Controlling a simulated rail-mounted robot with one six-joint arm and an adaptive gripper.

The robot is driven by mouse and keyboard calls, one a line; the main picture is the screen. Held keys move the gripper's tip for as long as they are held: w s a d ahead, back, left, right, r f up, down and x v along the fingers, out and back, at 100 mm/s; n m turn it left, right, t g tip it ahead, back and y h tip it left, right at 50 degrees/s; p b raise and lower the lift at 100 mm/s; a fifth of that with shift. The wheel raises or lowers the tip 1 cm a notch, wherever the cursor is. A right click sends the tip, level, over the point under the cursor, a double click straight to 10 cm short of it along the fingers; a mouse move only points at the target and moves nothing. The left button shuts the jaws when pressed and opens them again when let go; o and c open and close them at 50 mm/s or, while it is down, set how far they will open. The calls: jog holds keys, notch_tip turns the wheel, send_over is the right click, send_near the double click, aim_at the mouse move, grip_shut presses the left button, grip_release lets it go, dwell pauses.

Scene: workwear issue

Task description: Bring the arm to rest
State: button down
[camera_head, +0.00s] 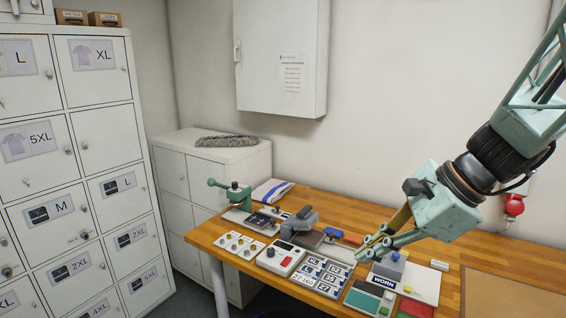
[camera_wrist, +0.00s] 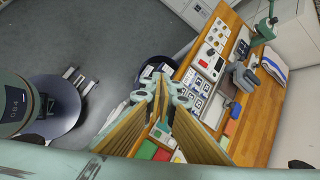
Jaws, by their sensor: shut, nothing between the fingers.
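My gripper (camera_head: 367,252) hangs over the right half of the wooden workbench (camera_head: 335,205), pointing down and to the left. Its fingers are together with nothing between them. In the wrist view the fingertips (camera_wrist: 161,88) show near the centre, above the bench's edge. In the head view the gripper appears close to a small blue and grey block (camera_head: 389,265) on the bench; I cannot tell the exact gap. My arm comes in from the upper right.
The bench holds a green press (camera_head: 235,195), a grey device with a red button (camera_head: 281,258), number cards (camera_head: 320,275) and colored pads. White lockers (camera_head: 85,150) stand left, a wall cabinet (camera_head: 281,60) hangs behind. A brown mat (camera_head: 510,295) lies bare at right.

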jog(key=s+a+r+n+g+h, duration=0.1)
jog(key=s+r+n, duration=0.1)
jog(key=s+n, duration=0.35)
jog(key=s+a+r+n+h, duration=0.1)
jog(key=s+a+r+n, duration=0.15)
jog(key=s, duration=0.55)
jog(key=s+d+r+n+t+h+b, duration=0.1)
jog(key=s+d+n+h, duration=0.3)
jog(key=s+n, duration=0.6)
jog(key=s+d+r+b, duration=0.1)
jog(key=s+d, duration=0.1)
jog(key=s, duration=0.1)
jog(key=shift+s, duration=0.3)
